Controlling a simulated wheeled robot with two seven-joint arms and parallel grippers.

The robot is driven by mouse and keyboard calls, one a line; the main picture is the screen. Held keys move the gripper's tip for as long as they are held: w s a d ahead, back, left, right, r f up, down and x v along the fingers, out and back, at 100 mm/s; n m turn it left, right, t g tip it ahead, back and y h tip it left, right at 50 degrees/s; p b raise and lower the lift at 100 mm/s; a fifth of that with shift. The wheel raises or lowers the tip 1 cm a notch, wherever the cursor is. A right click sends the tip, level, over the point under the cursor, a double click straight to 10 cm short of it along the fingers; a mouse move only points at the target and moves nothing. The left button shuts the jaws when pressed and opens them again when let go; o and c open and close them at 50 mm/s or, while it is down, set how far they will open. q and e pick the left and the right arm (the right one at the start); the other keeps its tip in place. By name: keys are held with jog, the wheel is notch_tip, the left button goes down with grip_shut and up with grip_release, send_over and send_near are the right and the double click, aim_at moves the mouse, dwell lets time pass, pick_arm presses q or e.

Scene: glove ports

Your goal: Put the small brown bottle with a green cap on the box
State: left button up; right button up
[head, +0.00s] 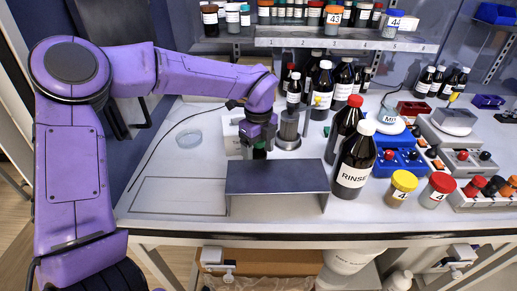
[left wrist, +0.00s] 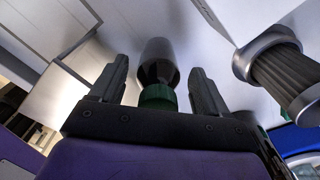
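The small brown bottle (left wrist: 158,62) with its green cap (left wrist: 157,96) is between the fingers of my left gripper (left wrist: 160,84) in the left wrist view. A gap shows on each side of it, so the fingers are open around it and not closed on it. In the head view my left gripper (head: 259,147) points down behind a low box-like stand with a dark grey top (head: 277,177). The green cap (head: 260,154) just shows there; the bottle's body is hidden. The stand's top is bare. My right gripper is not in view.
A metal cylinder (head: 289,127) stands close right of the left gripper, also seen in the left wrist view (left wrist: 278,67). A RINSE bottle (head: 353,165) stands right of the stand. Several dark bottles crowd behind. A glass dish (head: 188,138) lies left; the bench's left front is clear.

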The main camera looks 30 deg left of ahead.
pick_arm(q)
jog(key=shift+r, duration=0.15)
jog(key=shift+r, duration=0.25)
notch_tip(320, 180, up, 12)
jog(key=shift+f+b, duration=0.15)
jog(key=shift+b, duration=0.45)
